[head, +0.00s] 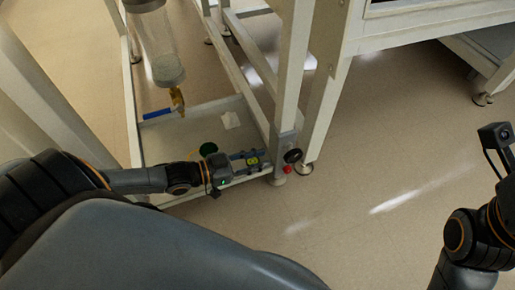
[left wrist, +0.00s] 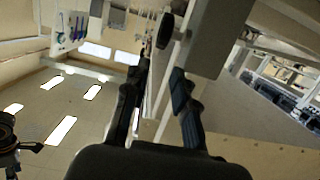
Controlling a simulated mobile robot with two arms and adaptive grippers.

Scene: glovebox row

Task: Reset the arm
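My left arm (head: 140,180) reaches in from the left in the head view, low beside the pale metal stand. Its left gripper (head: 262,160) points right, toward the foot of a stand leg (head: 292,75). In the left wrist view the two dark fingers of the left gripper (left wrist: 162,85) are apart, with pale frame bars showing between and beyond them. I see nothing held, and cannot tell whether the fingers touch the frame. My right arm (head: 475,235) is folded at the right edge of the head view; its gripper is out of view.
A clear cylinder (head: 160,50) with a brass valve (head: 177,98) and blue lever (head: 157,114) hangs above the stand's lower shelf (head: 185,125). A red knob (head: 287,170) and a black round knob (head: 293,155) sit by the leg. Open floor (head: 390,150) lies to the right.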

